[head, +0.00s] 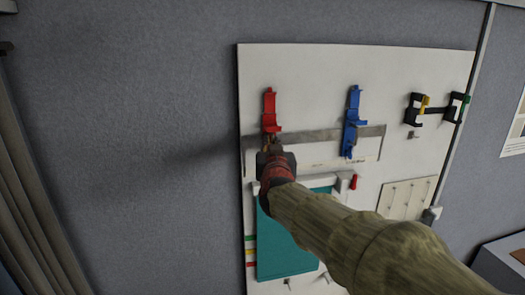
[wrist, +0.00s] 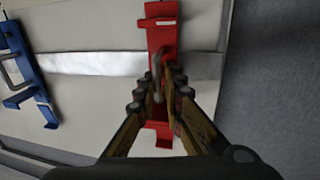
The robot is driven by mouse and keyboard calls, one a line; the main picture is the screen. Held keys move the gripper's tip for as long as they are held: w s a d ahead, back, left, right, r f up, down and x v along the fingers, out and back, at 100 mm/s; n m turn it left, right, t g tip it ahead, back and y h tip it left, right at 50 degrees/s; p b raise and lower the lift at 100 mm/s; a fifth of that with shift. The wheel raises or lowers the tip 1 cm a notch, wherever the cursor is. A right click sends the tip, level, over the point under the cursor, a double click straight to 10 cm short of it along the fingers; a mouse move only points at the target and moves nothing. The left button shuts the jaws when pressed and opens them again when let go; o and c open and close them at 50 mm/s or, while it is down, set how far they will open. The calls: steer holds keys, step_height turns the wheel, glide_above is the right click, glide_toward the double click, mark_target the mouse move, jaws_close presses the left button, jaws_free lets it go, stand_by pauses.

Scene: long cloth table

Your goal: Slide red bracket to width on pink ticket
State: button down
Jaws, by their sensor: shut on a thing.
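The red bracket (head: 269,108) stands upright on the left part of a grey metal rail (head: 318,136) on a white wall board. It fills the upper middle of the wrist view (wrist: 162,40). My gripper (head: 271,148) is at the bracket's lower front. In the wrist view my fingers (wrist: 158,88) are shut on the bracket's small grey handle. The blue bracket (head: 353,118) sits on the same rail, to the right in the head view and at the left edge of the wrist view (wrist: 30,75). I cannot make out a pink ticket. My arm hides part of the board.
A teal panel (head: 285,250) hangs below the rail, with small coloured tabs at its left. A small red item (head: 353,182) is below the blue bracket. Black holders (head: 438,108) are at upper right. The rail between the brackets looks clear.

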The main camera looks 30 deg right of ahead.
steer(key=d+b, duration=0.1)
steer(key=s+d+b, duration=0.1)
steer(key=d, duration=0.1)
steer(key=shift+d+r, duration=0.1)
steer(key=shift+d, duration=0.05)
steer(key=c, duration=2)
jaws_free()
steer(key=shift+c, duration=0.2)
steer(key=shift+s, duration=0.15)
steer(key=v, duration=1.1)
steer(key=shift+s+a, duration=0.3)
